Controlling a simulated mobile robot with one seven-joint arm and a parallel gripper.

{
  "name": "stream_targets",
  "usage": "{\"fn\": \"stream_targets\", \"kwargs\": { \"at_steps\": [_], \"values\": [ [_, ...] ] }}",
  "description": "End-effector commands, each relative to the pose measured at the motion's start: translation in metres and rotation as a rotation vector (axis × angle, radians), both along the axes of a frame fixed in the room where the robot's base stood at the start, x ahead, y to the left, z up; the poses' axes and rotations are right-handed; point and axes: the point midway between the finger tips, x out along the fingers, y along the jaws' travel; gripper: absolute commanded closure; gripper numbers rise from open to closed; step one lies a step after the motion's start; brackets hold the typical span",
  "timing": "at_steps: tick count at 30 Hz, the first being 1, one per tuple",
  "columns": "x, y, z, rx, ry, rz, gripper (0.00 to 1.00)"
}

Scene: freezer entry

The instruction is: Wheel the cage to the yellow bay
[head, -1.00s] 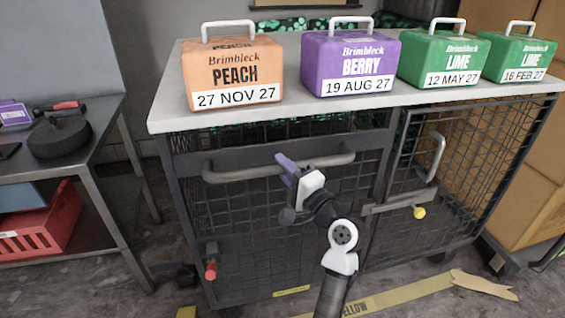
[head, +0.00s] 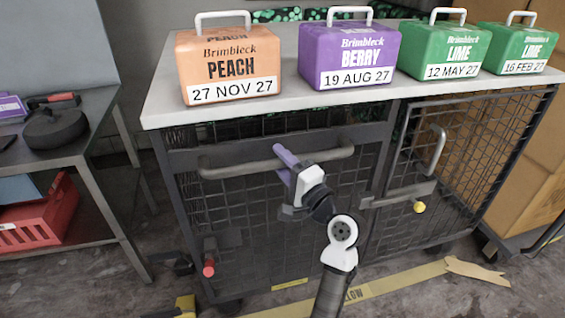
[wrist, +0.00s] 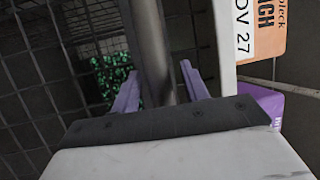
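The cage (head: 255,225) is a dark wire-mesh trolley with a pale top, directly in front of me. A grey horizontal bar handle (head: 235,169) runs across its front left half; it also shows in the wrist view (wrist: 150,45). My gripper (head: 283,160) is at this handle. In the wrist view its two purple fingers (wrist: 158,88) stand on either side of the bar, with small gaps visible, so it looks open around it. Yellow floor tape (head: 400,280) with partly hidden lettering ending "LOW" lies at the cage's front right; the bay's full outline is not visible.
An orange PEACH box (head: 228,68), a purple BERRY box (head: 348,56) and two green LIME boxes (head: 447,52) stand on the cage. A red knob (head: 209,268) and yellow knob (head: 419,207) are on its front. A metal table (head: 100,120) stands left, cardboard boxes (head: 545,150) right.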

Motion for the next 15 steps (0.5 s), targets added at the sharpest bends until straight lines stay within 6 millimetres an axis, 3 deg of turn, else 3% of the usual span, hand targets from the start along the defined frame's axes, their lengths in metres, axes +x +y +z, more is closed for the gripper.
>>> {"fn": "stream_targets", "kwargs": {
  "at_steps": [8,15],
  "values": [
    [-0.006,-0.005,-0.003,0.0,0.0,-0.001,0.55],
    [-0.041,-0.035,-0.013,-0.001,-0.001,-0.005,0.55]
  ]
}}
